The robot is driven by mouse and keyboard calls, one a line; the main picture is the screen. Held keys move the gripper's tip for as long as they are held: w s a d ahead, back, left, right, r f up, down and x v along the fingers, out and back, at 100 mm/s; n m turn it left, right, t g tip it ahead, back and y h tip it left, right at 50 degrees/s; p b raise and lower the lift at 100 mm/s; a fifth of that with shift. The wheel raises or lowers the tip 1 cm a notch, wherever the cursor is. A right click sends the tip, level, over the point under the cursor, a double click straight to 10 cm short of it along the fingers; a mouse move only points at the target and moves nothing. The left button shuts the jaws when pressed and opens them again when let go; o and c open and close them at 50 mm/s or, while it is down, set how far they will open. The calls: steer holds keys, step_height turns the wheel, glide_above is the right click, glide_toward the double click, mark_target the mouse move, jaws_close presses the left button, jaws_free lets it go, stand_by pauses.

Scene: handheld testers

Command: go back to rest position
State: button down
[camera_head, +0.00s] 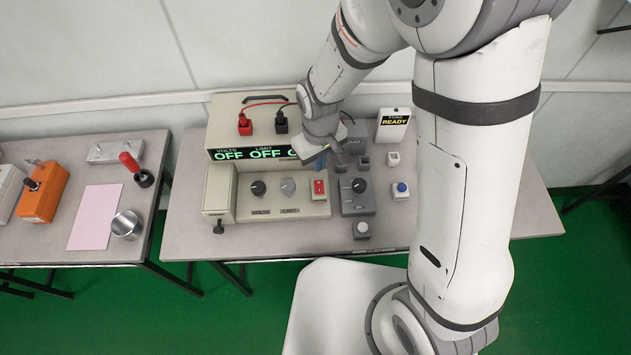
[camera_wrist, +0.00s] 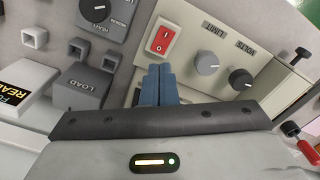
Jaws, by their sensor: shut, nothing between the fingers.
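My gripper (camera_head: 324,150) is above the back part of the bench, over the beige power supply (camera_head: 220,190) and close to the grey load box. In the wrist view its blue-grey fingers (camera_wrist: 160,84) are together with nothing between them. They point toward the red rocker switch (camera_wrist: 162,37) on the beige panel and appear apart from it. The red switch also shows in the head view (camera_head: 319,188), right of two knobs. My arm comes down from the upper right and hides part of the supply's green display.
A grey dial box (camera_head: 357,197), a blue button (camera_head: 401,188) and a "READY" box (camera_head: 393,125) stand right of the supply. A side table at left holds an orange tester (camera_head: 42,192), a pink sheet (camera_head: 95,217) and a metal cup (camera_head: 126,224). The bench's front right is mostly clear.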

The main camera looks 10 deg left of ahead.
steer(key=shift+w+r, duration=0.1)
stand_by(0.5)
steer(key=s+d+r+m+t, duration=0.15)
steer(key=d+r+m, duration=0.35)
steer(key=d+r, duration=1.1)
steer(key=s+d+r+m+t, duration=0.1)
steer(key=s+d+r+m, duration=0.2)
steer(key=s+d, duration=0.3)
steer(key=shift+s+d+r+m+t, duration=0.2)
steer(key=shift+r+m+t, duration=0.15)
steer(key=shift+r, duration=0.55)
steer(key=c, duration=2.2)
jaws_free()
steer(key=shift+w, duration=0.1)
